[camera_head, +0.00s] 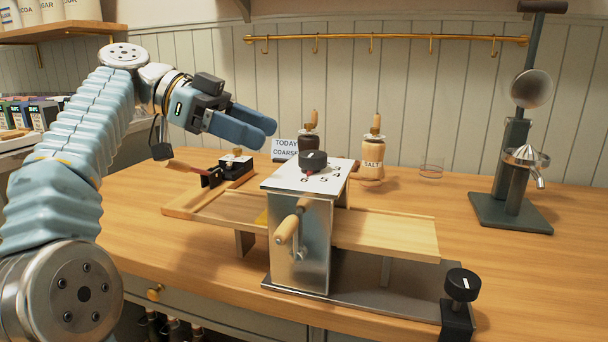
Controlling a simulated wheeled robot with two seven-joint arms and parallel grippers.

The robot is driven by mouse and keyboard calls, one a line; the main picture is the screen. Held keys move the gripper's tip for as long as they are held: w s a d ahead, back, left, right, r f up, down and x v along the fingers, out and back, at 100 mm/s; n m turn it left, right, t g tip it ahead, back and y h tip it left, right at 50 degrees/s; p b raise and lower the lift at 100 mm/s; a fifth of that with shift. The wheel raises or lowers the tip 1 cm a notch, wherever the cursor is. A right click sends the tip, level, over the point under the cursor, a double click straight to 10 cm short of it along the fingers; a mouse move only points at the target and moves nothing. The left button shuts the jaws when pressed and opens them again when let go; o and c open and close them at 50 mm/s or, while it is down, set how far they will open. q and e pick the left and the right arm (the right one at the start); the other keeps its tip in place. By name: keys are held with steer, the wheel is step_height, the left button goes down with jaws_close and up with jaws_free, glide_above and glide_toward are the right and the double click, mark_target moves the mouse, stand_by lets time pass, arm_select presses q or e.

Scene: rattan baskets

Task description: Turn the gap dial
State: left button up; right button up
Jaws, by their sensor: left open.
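A metal roller mill (300,240) stands on the wooden counter with a wooden-handled crank on its front. On its pale top plate is a black dial (313,160) with a light mark. Numbers, among them 6 and 5, are printed in front of it, and a small red mark sits at its base. My left gripper (270,124) is open and empty, above and to the left of the dial, apart from it. Its two blue fingers point right. A small sign (285,150) behind the mill reads "TODAY COARSE". My right gripper is not in view.
Wooden boards extend on both sides of the mill. A second black knob (462,284) tops a clamp at front right. A salt mill (373,155), a darker mill (309,130) and a glass (431,168) stand behind. A tall green press (515,160) is at right.

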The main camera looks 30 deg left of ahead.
mark_target(312, 153)
arm_select(q)
steer(key=b+x, duration=0.1)
steer(key=x, duration=0.7)
steer(key=shift+s+d, duration=0.1)
